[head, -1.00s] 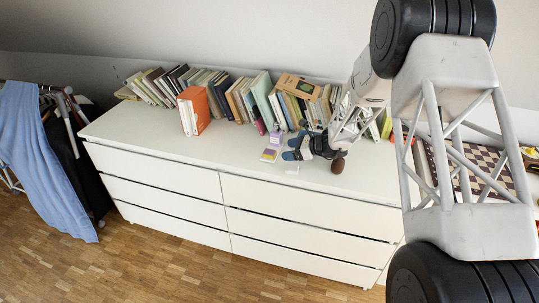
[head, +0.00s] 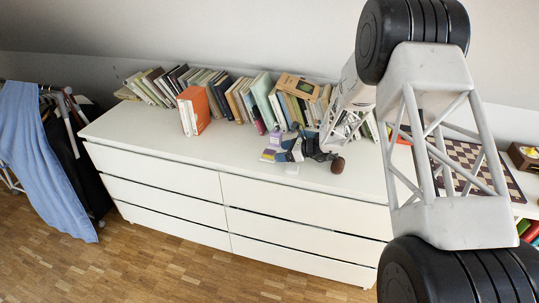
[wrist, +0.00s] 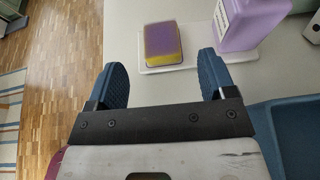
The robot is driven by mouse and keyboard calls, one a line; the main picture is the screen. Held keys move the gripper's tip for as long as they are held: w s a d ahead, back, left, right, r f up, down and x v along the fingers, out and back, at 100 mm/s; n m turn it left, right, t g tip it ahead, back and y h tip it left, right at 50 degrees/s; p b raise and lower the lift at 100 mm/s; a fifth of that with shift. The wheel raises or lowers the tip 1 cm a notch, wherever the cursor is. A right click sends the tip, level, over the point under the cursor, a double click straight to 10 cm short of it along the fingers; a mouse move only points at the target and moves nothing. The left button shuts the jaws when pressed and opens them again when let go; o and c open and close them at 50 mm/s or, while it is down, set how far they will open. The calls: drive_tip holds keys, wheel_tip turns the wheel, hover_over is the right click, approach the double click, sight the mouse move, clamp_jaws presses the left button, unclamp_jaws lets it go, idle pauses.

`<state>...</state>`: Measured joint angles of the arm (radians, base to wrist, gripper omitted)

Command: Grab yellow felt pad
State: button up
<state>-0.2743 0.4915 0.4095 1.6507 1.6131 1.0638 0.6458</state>
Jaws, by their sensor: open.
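The yellow felt pad (wrist: 163,43) is a small block with yellow sides and a purple upper face. It lies on a thin white tray (wrist: 150,69) in the wrist view. In the head view the pad (head: 268,155) is small on the dresser top, just left of my gripper (head: 286,149). In the wrist view my gripper (wrist: 163,77) is open and empty, with its blue fingers wide apart. The pad shows between the fingers in the picture, beyond their tips, with no contact visible.
A purple bottle (wrist: 252,22) stands on the tray close right of the pad, near the right finger. A blue object (wrist: 294,135) lies at the lower right. A row of books (head: 240,98) lines the back of the white dresser (head: 165,180). The dresser top left of the pad is clear.

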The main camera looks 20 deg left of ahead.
sight(272, 153)
drive_tip(key=shift+a, duration=0.15)
drive_tip(key=shift+x, duration=2.55)
